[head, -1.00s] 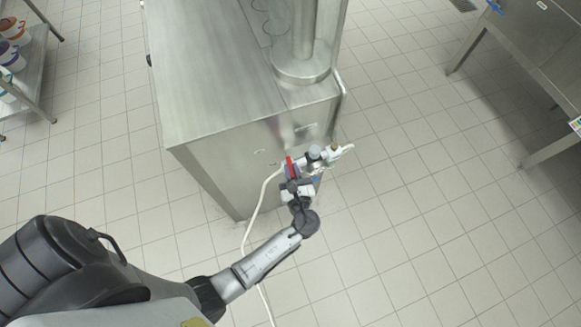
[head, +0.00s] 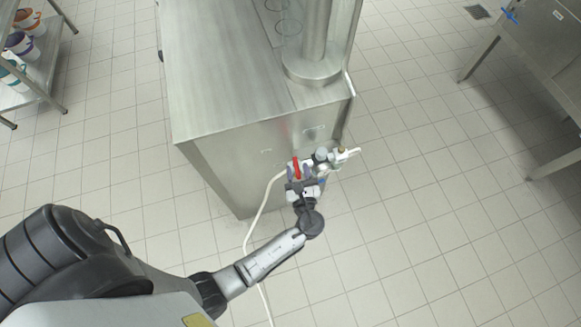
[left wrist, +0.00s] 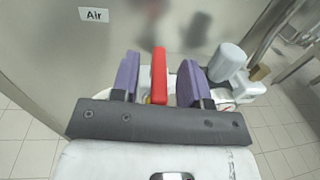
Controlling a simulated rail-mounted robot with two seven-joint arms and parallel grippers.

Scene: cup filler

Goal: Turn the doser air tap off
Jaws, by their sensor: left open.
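The doser air tap has a red lever handle (head: 297,168) on the end face of the steel cabinet. The lever also shows in the left wrist view (left wrist: 159,78), pointing up. My left gripper (head: 300,176) is at the tap. In the left wrist view my left gripper (left wrist: 158,72) is open, with one purple finger pad on each side of the red lever. Gaps show between the lever and both pads. The tap's body is mostly hidden behind the gripper. My right gripper is not in view.
An "Air" label (left wrist: 94,15) is on the cabinet's face. A grey regulator (left wrist: 227,62) sits just right of the fingers. A pale hose (head: 262,205) hangs left of the tap. The steel cabinet (head: 225,80) stands behind; open floor lies right.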

